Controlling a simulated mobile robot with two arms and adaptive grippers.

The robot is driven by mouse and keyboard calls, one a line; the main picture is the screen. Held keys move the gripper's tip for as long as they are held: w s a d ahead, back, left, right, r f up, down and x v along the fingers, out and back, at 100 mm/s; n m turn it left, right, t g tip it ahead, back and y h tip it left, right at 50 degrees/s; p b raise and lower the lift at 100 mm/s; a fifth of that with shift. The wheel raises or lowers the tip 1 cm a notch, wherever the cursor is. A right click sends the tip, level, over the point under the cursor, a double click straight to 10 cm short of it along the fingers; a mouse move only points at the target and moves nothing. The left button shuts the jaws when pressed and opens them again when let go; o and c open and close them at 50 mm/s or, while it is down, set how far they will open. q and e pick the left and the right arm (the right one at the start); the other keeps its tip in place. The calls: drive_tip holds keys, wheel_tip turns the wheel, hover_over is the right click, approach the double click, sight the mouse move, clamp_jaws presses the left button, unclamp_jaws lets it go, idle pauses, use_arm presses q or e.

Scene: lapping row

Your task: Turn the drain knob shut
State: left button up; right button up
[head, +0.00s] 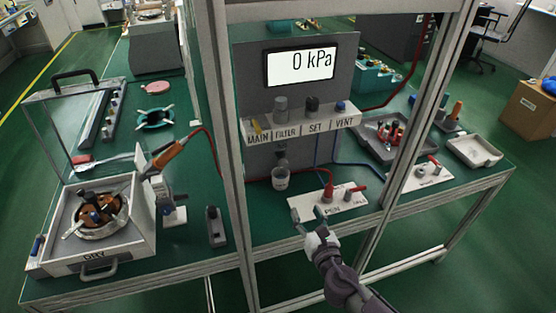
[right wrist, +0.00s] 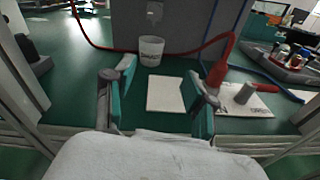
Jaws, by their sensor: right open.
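A grey filter part (head: 281,157) hangs under the FILTER label, right above a clear cup (head: 280,179). The drain knob seems to be at its lower end, too small to tell how it is turned. The cup also shows in the right wrist view (right wrist: 151,51), with a pale fitting (right wrist: 154,12) above it. My right gripper (head: 308,214) is open and empty at the bench's front edge, in front of and below the cup. In the right wrist view its fingers (right wrist: 161,88) stand apart with bare bench and a white plate between them. My left gripper is out of view.
A labelled shelf (head: 300,128) with knobs and a 0 kPa display (head: 300,67) are above. Aluminium posts (head: 236,160) frame the panel. A white PEN plate (head: 345,200) with red fittings lies right of the cup. A red hose crosses behind the cup.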

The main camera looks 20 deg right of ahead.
sight(284, 166)
drive_tip(key=w+r, duration=0.1)
drive_tip(key=w, duration=0.3)
drive_tip(key=w+a+r+n, duration=0.1)
drive_tip(key=w, duration=0.4)
drive_tip(key=w+r+n+t, duration=0.1)
drive_tip(key=w, duration=0.4)
drive_tip(key=shift+w+a+r+y, duration=0.2)
drive_tip(key=shift+w+a+y, duration=0.05)
drive_tip(key=shift+a+y, duration=0.05)
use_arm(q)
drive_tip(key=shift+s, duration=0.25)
use_arm(e)
clamp_jaws()
